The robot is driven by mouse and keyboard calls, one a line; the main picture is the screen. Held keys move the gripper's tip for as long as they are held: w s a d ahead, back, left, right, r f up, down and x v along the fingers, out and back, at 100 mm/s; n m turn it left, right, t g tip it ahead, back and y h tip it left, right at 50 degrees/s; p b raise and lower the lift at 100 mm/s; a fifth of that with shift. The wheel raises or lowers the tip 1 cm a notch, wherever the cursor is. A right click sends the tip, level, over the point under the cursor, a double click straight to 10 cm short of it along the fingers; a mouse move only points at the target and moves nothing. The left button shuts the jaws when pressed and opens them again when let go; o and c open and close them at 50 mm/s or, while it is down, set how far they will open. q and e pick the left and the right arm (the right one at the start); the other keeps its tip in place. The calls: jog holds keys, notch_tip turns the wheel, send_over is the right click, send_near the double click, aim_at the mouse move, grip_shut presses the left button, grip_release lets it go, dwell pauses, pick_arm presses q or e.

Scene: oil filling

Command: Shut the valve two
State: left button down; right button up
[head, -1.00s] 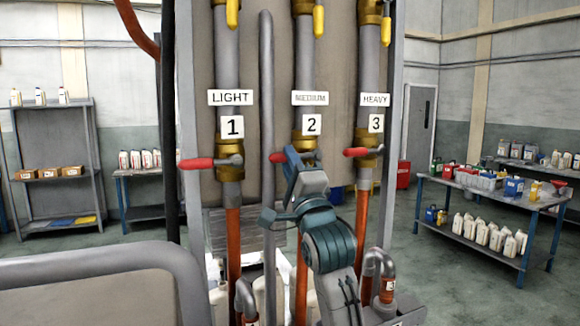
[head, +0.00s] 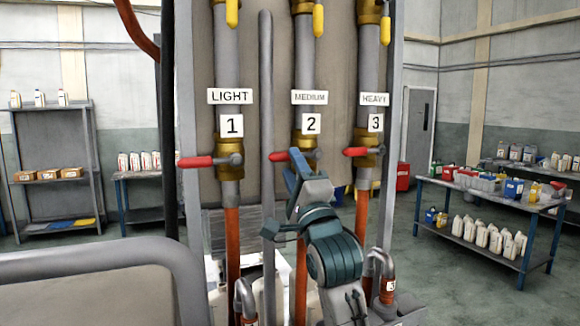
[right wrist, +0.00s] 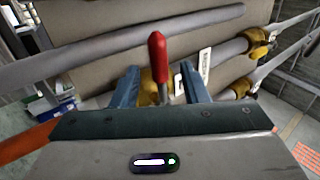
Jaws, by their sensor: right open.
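Valve two is the brass valve (head: 307,143) on the middle pipe, under the label "2" (head: 311,124) and "MEDIUM". Its lever with the red handle (head: 279,156) lies roughly level, with the red end to the left. My right gripper (head: 291,176) is just below and in front of this lever, with its blue fingers pointing up toward it. In the right wrist view, the red handle (right wrist: 157,56) shows in the gap between the two open fingers (right wrist: 160,90); I cannot tell whether they touch it. My left gripper is out of view.
Valve one's red handle (head: 196,162) and valve three's red handle (head: 356,152) are also level on either side. A grey vertical pipe (head: 267,90) runs close left of valve two. A grey rail (head: 90,262) is at lower left.

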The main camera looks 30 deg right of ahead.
jog(key=b+v, duration=0.2)
jog(key=v, duration=0.6)
jog(key=shift+s, duration=0.2)
jog(key=shift+f, duration=0.1)
